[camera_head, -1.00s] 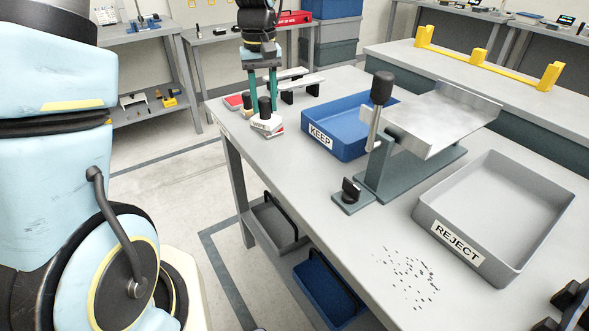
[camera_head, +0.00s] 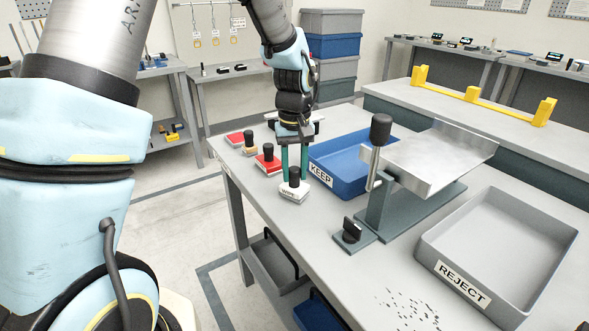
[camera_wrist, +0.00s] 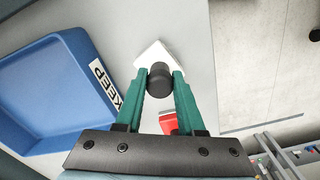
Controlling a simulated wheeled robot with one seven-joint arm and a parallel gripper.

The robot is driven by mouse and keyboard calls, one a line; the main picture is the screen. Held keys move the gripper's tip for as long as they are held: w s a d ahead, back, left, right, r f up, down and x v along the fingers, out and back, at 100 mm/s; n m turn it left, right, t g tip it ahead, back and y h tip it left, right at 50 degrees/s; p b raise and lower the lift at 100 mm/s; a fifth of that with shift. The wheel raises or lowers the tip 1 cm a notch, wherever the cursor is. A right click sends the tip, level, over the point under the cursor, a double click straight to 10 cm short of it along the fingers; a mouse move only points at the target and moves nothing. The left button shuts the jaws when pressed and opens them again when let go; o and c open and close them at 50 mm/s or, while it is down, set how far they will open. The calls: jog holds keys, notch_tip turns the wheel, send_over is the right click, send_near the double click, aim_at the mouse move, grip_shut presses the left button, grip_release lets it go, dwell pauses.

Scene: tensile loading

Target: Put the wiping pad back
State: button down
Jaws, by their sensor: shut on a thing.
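The wiping pad is a white block with a black knob. In the head view the pad (camera_head: 294,193) is at the near left part of the bench, beside the blue KEEP tray. My gripper (camera_head: 294,176) points down with its green fingers shut on the knob. In the wrist view the fingers (camera_wrist: 160,85) close around the black knob (camera_wrist: 160,76), and the white pad (camera_wrist: 152,53) shows beyond it. I cannot tell whether the pad touches the bench. Left of it stand a red block with a black knob (camera_head: 267,163) and other small blocks.
The blue KEEP tray (camera_head: 346,183) is close to the right of the pad. A metal chute on a stand (camera_head: 425,160) and the grey REJECT tray (camera_head: 432,240) are farther right. Dark specks (camera_head: 410,308) lie on the near bench top (camera_head: 350,280).

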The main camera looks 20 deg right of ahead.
jog(key=shift+f, duration=0.2)
jog(key=shift+f, duration=0.15)
jog(key=c, duration=0.5)
grip_release()
notch_tip(320, 180, up, 12)
jog(key=r+b, duration=0.1)
jog(key=b, duration=0.1)
jog(key=shift+n+t, duration=0.6)
jog(key=shift+t, duration=0.2)
jog(key=s+a+f, duration=0.1)
jog(key=a+f, duration=0.2)
jog(key=a, duration=0.7)
jog(key=s+a+f, duration=0.1)
jog(key=a+f, duration=0.1)
jog(key=a, duration=0.8)
jog(key=s+a+f, duration=0.2)
jog(key=a+f, duration=0.1)
jog(key=a, duration=0.7)
jog(key=shift+a+f, duration=0.1)
jog(key=shift+f, duration=0.25)
